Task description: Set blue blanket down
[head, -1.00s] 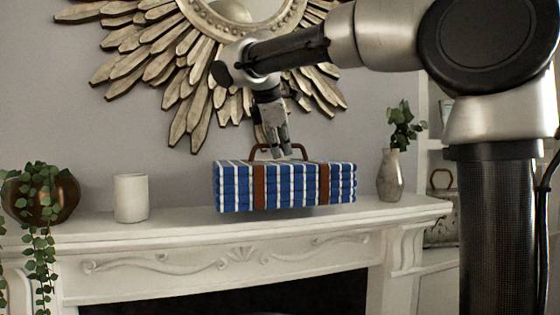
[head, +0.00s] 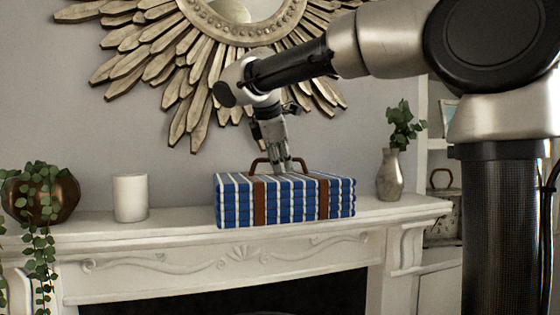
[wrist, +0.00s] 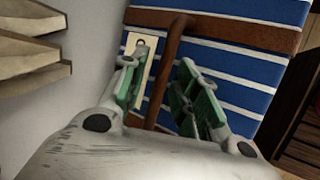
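The blue blanket (head: 288,205) is a folded bundle with white stripes, two brown straps and a brown handle. In the head view it sits level on the white mantel (head: 100,230), near the front edge, and appears to rest there. My gripper (head: 284,170) is above it at the handle. In the wrist view the blanket (wrist: 235,65) lies beyond my fingers. The handle (wrist: 168,75) passes between the fingertips of my gripper (wrist: 163,90), which stand apart with gaps on both sides of it.
A white candle (head: 130,197) and a bronze pot with a trailing plant (head: 40,195) stand left on the mantel. A silver vase (head: 390,175) with leaves stands right. A sunburst mirror (head: 190,90) hangs behind. Shelves are at the far right.

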